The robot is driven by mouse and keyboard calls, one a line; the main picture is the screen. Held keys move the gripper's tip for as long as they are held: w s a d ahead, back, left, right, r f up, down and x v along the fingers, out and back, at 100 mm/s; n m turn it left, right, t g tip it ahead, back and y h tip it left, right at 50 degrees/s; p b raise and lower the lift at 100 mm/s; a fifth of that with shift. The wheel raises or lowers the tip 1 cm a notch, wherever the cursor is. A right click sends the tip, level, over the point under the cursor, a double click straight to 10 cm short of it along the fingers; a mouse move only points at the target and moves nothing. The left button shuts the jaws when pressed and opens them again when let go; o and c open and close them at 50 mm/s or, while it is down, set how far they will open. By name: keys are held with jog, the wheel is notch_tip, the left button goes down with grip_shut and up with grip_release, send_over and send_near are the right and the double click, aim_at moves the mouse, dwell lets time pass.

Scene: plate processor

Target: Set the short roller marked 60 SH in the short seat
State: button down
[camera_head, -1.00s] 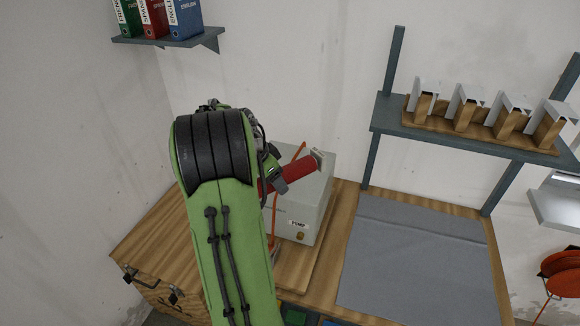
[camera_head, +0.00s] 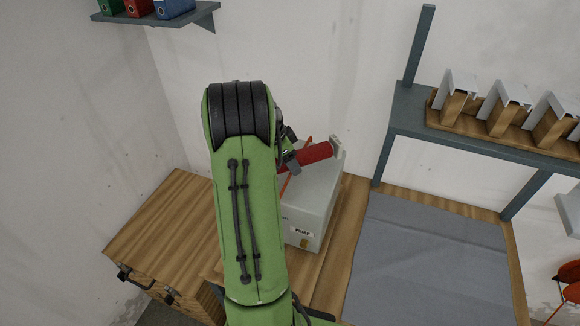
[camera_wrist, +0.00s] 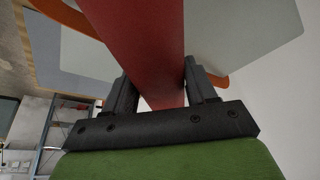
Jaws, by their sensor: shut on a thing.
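A red roller (camera_head: 308,155) is held over the light grey box marked PUMP (camera_head: 312,205). Its far end is close to an upright pale bracket (camera_head: 339,148) at the box's back right; I cannot tell whether they touch. In the wrist view my gripper (camera_wrist: 160,82) has a finger on each side of the red roller (camera_wrist: 140,35) and is shut on it. The roller's near end is hidden behind my arm in the head view. No marking is readable on it. I cannot make out the short seat.
An orange cord (camera_head: 285,186) runs near the box. A grey mat (camera_head: 425,255) lies clear on the wooden bench at right. Above it, a shelf (camera_head: 410,110) holds wooden blocks with pale tops. A wooden chest (camera_head: 165,235) stands at left. Binders (camera_head: 140,7) sit top left.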

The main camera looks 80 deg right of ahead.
notch_tip(320, 180, down, 3)
jog(key=shift+d+r, duration=0.1)
jog(key=shift+d, duration=0.05)
jog(key=shift+c, duration=1.7)
grip_release()
jog(key=p+v, duration=0.1)
jog(key=v, duration=1.1)
jog(key=shift+r, duration=0.1)
